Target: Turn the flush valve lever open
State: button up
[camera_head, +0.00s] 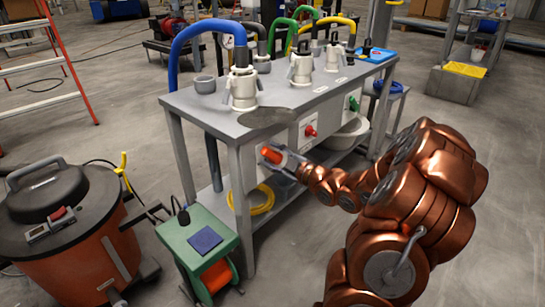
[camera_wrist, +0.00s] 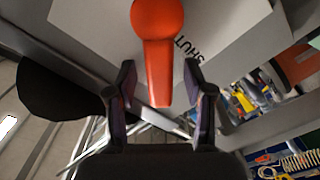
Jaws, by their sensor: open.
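The flush valve lever is an orange handle with a round hub (camera_wrist: 157,20) and a flat tapering arm (camera_wrist: 158,70). It sits on a pale plate (camera_wrist: 95,25) marked SHUT, and the word stands beside the arm. In the head view an orange part (camera_head: 271,154) shows on the front of the bench, right at my gripper (camera_head: 288,165). In the wrist view my gripper (camera_wrist: 160,72) is open, with one finger on each side of the lever arm. I see gaps on both sides. Contact cannot be told.
The grey bench (camera_head: 270,105) carries white valve bodies and coloured hoses. A red handle (camera_head: 310,131) and a green handle (camera_head: 354,103) sit farther along its front. A dark round plate (camera_head: 266,117) overhangs the edge. A green box (camera_head: 198,240) and an orange drum (camera_head: 75,240) stand left.

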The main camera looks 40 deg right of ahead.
jog(key=shift+c, duration=0.4)
grip_shut()
